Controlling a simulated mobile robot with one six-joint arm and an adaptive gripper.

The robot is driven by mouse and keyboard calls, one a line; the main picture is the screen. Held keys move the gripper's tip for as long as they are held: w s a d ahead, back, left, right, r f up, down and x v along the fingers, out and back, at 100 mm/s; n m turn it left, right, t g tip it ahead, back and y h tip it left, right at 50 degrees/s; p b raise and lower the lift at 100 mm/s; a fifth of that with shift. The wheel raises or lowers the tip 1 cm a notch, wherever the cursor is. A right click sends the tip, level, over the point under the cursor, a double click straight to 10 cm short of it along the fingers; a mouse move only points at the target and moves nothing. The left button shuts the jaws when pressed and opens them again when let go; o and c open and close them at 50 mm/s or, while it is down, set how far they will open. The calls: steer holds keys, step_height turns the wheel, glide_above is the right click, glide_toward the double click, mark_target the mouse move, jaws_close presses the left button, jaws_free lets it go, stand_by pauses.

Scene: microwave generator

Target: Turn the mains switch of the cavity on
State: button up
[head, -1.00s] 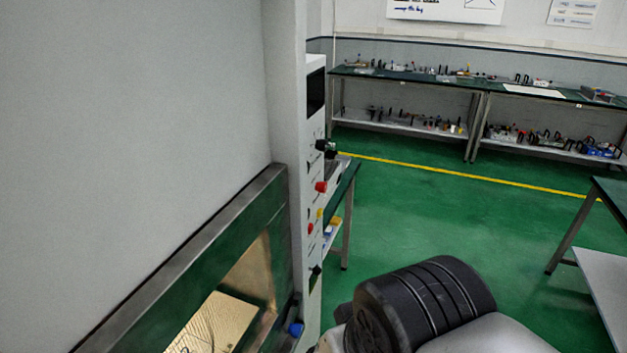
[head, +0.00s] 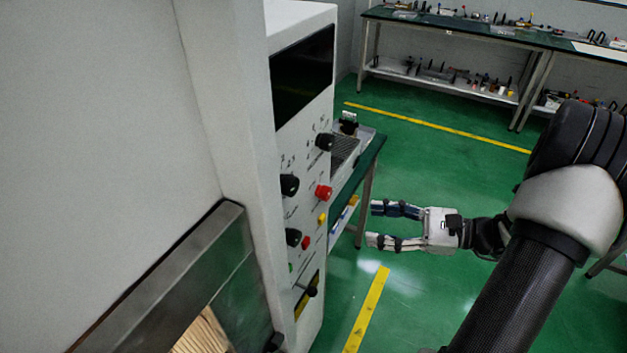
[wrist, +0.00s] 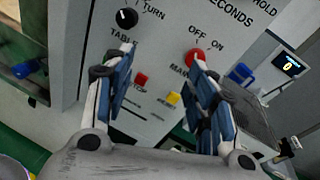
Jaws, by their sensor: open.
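The cavity's white front panel (head: 318,262) stands left of centre in the head view. Its red knob (head: 323,192) has OFF and ON printed above it in the wrist view (wrist: 194,55). A label starting "MA" below it is partly hidden by a finger. The knob's pointer position is too small to tell. My gripper (head: 372,224) is open and empty, right of the panel and pointing at it, with a gap between. In the wrist view its fingertips (wrist: 164,57) spread before the panel, the right one overlapping the red knob's lower edge.
Near the red knob are a black turntable knob (wrist: 127,18), a yellow button (wrist: 173,98) and a red button (wrist: 141,80). More black knobs (head: 289,185) sit close by. A green-topped table (head: 372,158) stands behind the panel. Green floor (head: 430,310) is clear around my gripper.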

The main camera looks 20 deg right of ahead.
steer(key=d+f+m+t+h, duration=0.1)
steer(key=d+f+m+t, duration=0.15)
steer(key=d, duration=0.25)
steer(key=t+b, duration=0.1)
steer(key=b, duration=0.2)
glide_toward(329, 194)
steer(key=shift+m+h, duration=0.3)
steer(key=shift+m, duration=0.05)
steer(key=x, duration=0.9)
steer(key=shift+w+a, duration=0.15)
steer(key=shift+c, duration=0.5)
steer(key=c, duration=1)
